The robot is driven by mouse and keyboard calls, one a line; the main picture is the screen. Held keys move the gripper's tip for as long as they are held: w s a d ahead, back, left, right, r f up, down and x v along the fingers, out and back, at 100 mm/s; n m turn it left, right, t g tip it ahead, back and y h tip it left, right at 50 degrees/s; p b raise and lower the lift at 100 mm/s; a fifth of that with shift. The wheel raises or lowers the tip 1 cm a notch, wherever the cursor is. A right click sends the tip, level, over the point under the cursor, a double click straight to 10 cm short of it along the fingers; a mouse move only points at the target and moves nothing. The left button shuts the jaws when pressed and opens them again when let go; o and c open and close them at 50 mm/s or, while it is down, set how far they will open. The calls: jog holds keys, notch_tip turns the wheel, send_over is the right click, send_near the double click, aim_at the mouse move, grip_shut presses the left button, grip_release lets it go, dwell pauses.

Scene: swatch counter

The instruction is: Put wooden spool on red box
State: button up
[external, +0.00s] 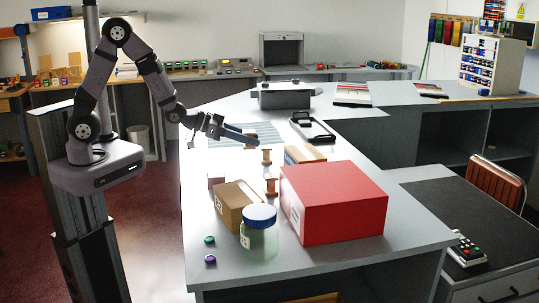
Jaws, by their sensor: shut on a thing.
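A wooden spool (266,157) is upright just below and right of my gripper's tips. My gripper (256,140) reaches right over the counter from the arm and is shut on this spool; the grip itself is small and hard to make out. A second, similar wooden spool (271,187) stands nearer the camera, between the cardboard box and the red box. The large red box (343,205) sits on the counter to the right of both spools, its flat top bare. My gripper is behind and left of the red box.
A cardboard box (238,203) and a blue-lidded jar (259,236) stand left of the red box. Another cardboard box (304,154) lies behind it. A black tray (312,131) and a grey device (283,96) are farther back.

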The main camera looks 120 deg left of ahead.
jog(key=w+d+m+t+h, duration=0.2)
jog(key=w+d+m+h, duration=0.1)
jog(key=w+d, duration=0.6)
notch_tip(320, 180, up, 14)
jog(key=m+h+b, duration=0.1)
send_over(303, 173)
jog(key=shift+w+d+r, duration=0.1)
jog(key=shift+w+d, duration=0.15)
jog(key=shift+w, duration=0.2)
jog(key=shift+s+f, duration=0.1)
jog(key=shift+f, duration=0.1)
jog(key=shift+s+a+f, duration=0.1)
jog(key=shift+s+f, duration=0.15)
jog(key=shift+f, duration=0.25)
jog(key=shift+s+a+f, duration=0.1)
jog(key=shift+s+f, duration=0.1)
jog(key=shift+f, duration=0.3)
jog(key=shift+n, duration=0.3)
jog(key=shift+y, duration=0.3)
jog(key=shift+f+p, duration=1)
jog(key=shift+f, duration=3.95)
